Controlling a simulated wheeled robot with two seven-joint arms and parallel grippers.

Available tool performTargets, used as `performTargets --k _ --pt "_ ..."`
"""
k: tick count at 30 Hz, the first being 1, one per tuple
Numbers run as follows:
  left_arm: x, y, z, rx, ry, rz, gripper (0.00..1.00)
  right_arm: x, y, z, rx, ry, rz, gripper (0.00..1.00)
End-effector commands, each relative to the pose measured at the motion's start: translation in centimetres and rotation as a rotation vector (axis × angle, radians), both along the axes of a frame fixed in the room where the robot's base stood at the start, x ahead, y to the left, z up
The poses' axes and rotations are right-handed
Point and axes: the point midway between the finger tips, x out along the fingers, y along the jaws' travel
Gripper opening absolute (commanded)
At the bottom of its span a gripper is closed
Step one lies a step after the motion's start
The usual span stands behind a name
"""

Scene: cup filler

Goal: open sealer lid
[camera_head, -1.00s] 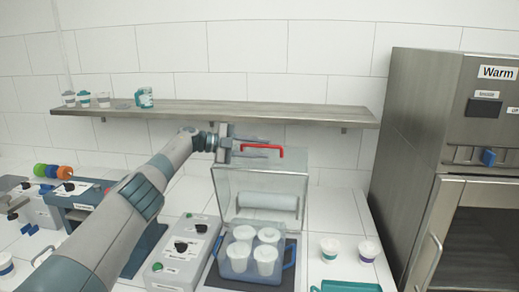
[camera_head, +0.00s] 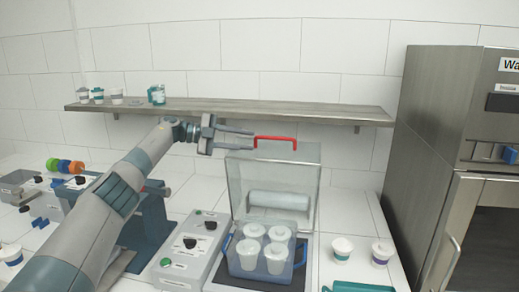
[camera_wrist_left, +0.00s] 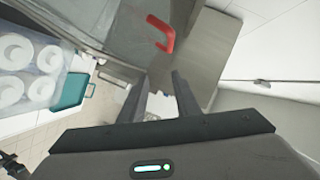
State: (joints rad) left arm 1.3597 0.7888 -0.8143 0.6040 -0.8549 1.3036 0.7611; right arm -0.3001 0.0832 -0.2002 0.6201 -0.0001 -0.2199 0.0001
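The sealer (camera_head: 262,262) has a clear lid (camera_head: 238,187) that stands raised, about upright, behind a blue-tinted container (camera_head: 248,264) of white cups. A red handle (camera_head: 275,138) is on the lid's top edge. My left gripper (camera_head: 252,141) is just left of the handle, its two fingers apart with nothing between them. In the left wrist view the red handle (camera_wrist_left: 164,36) lies beyond the open fingertips (camera_wrist_left: 160,80), apart from them. My right gripper is not in view.
A wall shelf (camera_head: 240,108) with several cups runs behind the lid. A control box (camera_head: 188,258) stands left of the container. Two cups (camera_head: 342,250) (camera_head: 381,254) stand at right, before a steel warmer cabinet (camera_head: 430,150).

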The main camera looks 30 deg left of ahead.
Motion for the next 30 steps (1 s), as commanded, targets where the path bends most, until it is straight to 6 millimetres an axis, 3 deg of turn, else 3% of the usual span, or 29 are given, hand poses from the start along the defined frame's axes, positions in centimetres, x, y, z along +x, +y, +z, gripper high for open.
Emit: performTargets --k 6,12,26,30 --pt "-2.5 3.6 0.6 0.001 -0.002 0.002 0.29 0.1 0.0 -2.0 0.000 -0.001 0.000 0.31" --pt "-4.0 5.6 1.2 0.000 -0.001 0.001 0.29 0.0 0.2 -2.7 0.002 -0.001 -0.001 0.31" --pt "-4.6 6.5 1.5 0.000 0.000 0.000 0.29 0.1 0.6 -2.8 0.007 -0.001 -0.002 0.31" --pt "-4.6 6.3 1.6 0.010 -0.008 -0.007 0.00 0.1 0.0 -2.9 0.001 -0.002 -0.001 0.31"
